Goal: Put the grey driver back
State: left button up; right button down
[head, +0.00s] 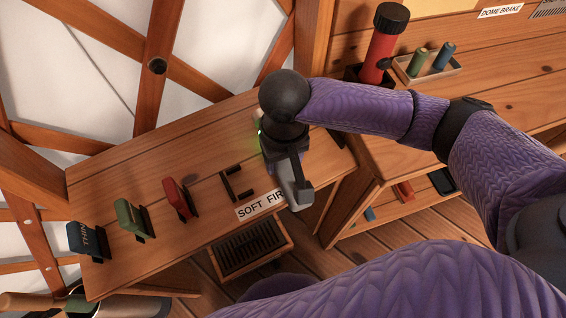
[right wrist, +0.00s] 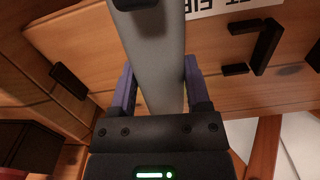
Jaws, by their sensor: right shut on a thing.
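My right gripper (head: 284,166) is shut on the grey driver (head: 294,192), near the front right part of the small wooden table (head: 120,186). In the right wrist view the driver's smooth grey body (right wrist: 157,62) lies between the two purple fingers, with a black part at the top edge. An empty black bracket (head: 238,186) stands on the table left of the gripper; it also shows in the right wrist view (right wrist: 264,48). Whether the driver touches the table is unclear. My left gripper is not in view.
Red (head: 176,198), green (head: 131,218) and dark blue (head: 86,240) pieces stand in holders along the table's left half. A white "SOFT FIR" label (head: 256,206) lies at the front edge, partly covered. A slatted box (head: 250,246) sits below. A red cylinder (head: 382,48) stands on the right bench.

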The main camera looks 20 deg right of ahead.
jog(key=shift+f, duration=0.65)
jog(key=shift+r, duration=0.2)
jog(key=shift+c, duration=0.2)
grip_release()
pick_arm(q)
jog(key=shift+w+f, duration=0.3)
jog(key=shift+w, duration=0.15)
pick_arm(e)
notch_tip(320, 180, up, 11)
jog(key=p, duration=0.8)
jog(key=shift+r, duration=0.15)
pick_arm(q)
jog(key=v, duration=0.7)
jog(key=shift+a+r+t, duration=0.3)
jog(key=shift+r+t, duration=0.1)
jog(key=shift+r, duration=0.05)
pick_arm(e)
jog(key=shift+r, duration=0.4)
